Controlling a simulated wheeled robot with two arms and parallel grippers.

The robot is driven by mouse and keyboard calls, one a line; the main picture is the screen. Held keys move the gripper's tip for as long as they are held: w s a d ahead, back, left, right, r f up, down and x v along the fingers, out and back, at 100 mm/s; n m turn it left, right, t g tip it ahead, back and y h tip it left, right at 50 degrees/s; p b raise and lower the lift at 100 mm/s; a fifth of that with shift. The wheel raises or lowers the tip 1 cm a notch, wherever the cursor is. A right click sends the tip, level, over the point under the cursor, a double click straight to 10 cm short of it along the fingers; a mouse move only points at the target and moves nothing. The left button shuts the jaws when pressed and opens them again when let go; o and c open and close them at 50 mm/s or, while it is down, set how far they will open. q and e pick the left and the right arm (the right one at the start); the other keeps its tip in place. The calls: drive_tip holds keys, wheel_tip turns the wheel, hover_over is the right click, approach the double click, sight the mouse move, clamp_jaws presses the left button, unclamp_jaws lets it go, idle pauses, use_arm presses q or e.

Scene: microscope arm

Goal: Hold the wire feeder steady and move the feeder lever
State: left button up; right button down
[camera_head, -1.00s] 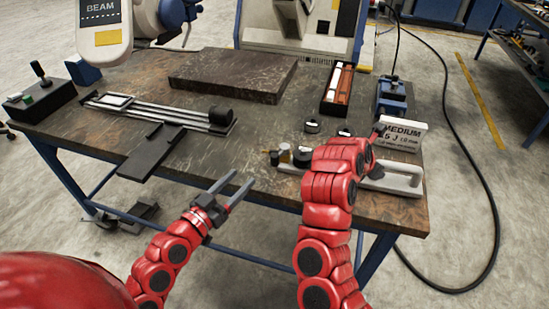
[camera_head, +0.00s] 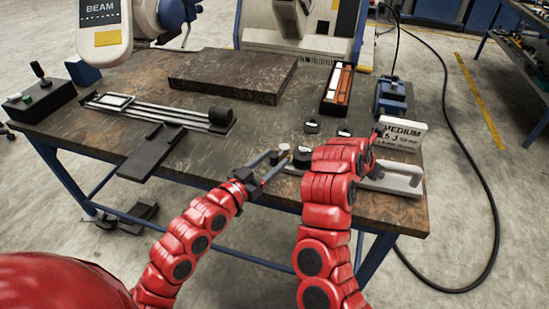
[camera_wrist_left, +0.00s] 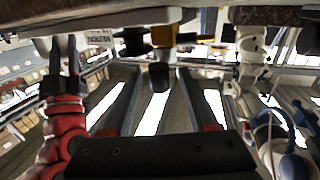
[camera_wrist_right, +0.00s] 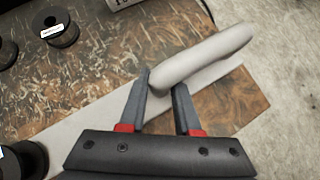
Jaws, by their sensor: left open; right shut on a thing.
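The wire feeder (camera_head: 405,181) is a pale grey base with a raised handle, at the table's front right edge. In the right wrist view my right gripper (camera_wrist_right: 162,92) is shut on the pale handle (camera_wrist_right: 205,55); in the head view my right arm hides this grip. My left gripper (camera_head: 275,160) is open at the feeder's left end, its fingertips close to a small knobbed part (camera_head: 284,149), probably the lever. In the left wrist view a black and yellow part (camera_wrist_left: 161,62) shows beyond and between the open fingers; contact cannot be told.
Small black spools (camera_head: 312,126) lie behind the feeder. A "MEDIUM" sign (camera_head: 402,135) and a blue device (camera_head: 391,97) stand at the right. A long open box (camera_head: 337,90) and a dark slab (camera_head: 232,75) lie farther back. The table's middle (camera_head: 225,145) is clear.

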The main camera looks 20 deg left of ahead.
use_arm(q)
drive_tip(key=shift+w+d, duration=0.25)
drive_tip(key=shift+w, duration=0.35)
clamp_jaws()
